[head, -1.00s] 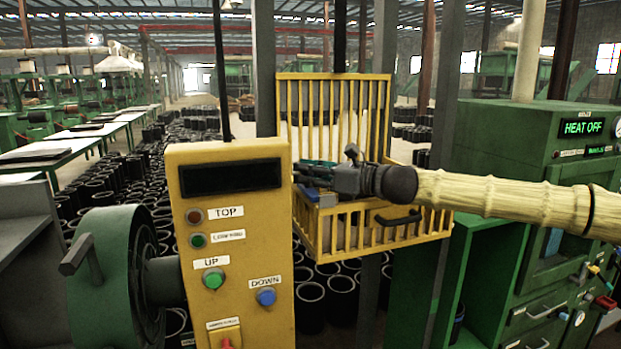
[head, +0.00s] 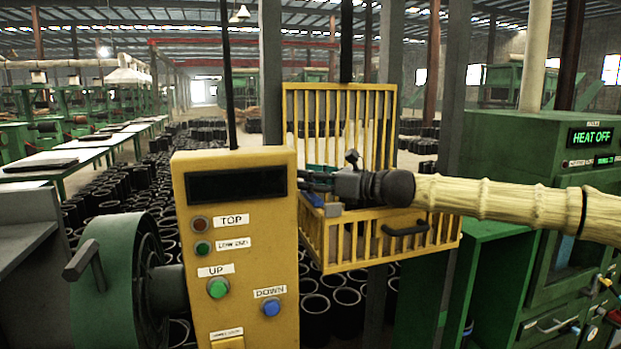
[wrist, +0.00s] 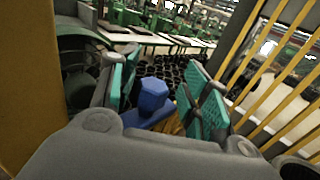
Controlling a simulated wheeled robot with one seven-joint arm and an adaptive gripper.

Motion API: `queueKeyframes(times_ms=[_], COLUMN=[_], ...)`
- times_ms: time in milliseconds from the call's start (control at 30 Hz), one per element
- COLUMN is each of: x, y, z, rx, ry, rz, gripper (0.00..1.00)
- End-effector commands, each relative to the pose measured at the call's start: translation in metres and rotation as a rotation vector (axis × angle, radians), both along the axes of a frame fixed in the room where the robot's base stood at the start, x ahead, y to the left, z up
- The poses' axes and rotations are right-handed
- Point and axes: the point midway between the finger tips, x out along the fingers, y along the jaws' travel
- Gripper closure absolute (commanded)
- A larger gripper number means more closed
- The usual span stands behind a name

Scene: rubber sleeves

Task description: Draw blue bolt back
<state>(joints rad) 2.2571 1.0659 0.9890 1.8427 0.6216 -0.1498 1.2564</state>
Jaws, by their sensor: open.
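The blue bolt (wrist: 152,94) shows in the wrist view as a faceted blue knob on a blue base, between the two teal finger pads of my gripper (wrist: 162,92). The pads stand apart, with gaps between them and the knob. In the head view the blue part (head: 314,200) is a small patch at the left end of the yellow barred gate (head: 345,262), just below my gripper (head: 312,181). The fingertips there are partly hidden by the yellow control panel. I cannot tell the bolt's position along its travel.
The yellow control panel (head: 240,320) stands close to the left of my gripper. Yellow upright bars (head: 340,115) rise behind it. A black handle (head: 404,229) is on the gate's front. A green machine (head: 500,140) stands at right.

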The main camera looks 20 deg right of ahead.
Motion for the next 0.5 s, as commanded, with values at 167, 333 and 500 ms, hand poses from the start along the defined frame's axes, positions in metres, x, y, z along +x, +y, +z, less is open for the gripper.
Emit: queueKeyframes(times_ms=[167,333,500], x=[-0.002,-0.01,-0.022], y=[-0.002,-0.011,-0.023], z=[0.0,0.001,0.001], rx=[0.0,0.0,0.0], ry=[0.0,-0.001,-0.001], rz=[0.001,0.001,0.0], gripper=[0.53,0.53,0.53])
